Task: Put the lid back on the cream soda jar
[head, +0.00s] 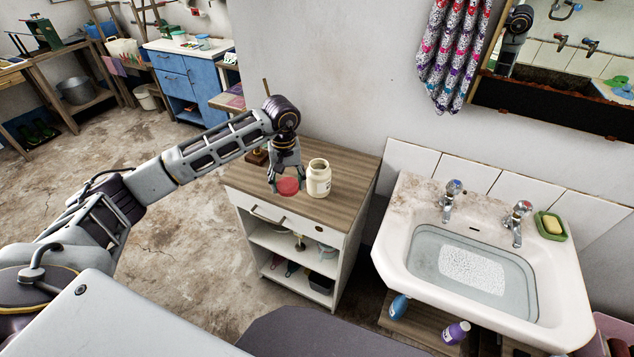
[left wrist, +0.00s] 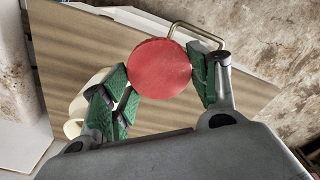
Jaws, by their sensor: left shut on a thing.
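The cream soda jar (head: 319,179) stands upright and open on the wooden top of a small white cabinet. The red lid (head: 289,186) is in my left gripper (head: 286,183), just left of the jar. In the left wrist view the round red lid (left wrist: 159,68) sits between the green-padded fingers (left wrist: 162,88), which are shut on its rim. Part of the cream jar (left wrist: 88,103) shows behind the left finger there. I cannot tell whether the lid touches the cabinet top. My right gripper is in neither view.
The cabinet top (head: 345,163) has bare room around the jar. A dark brown object (head: 256,157) stands behind the gripper. A washbasin (head: 400,240) filled with water is to the right, below a mirror. A drawer handle (head: 267,216) juts from the cabinet front.

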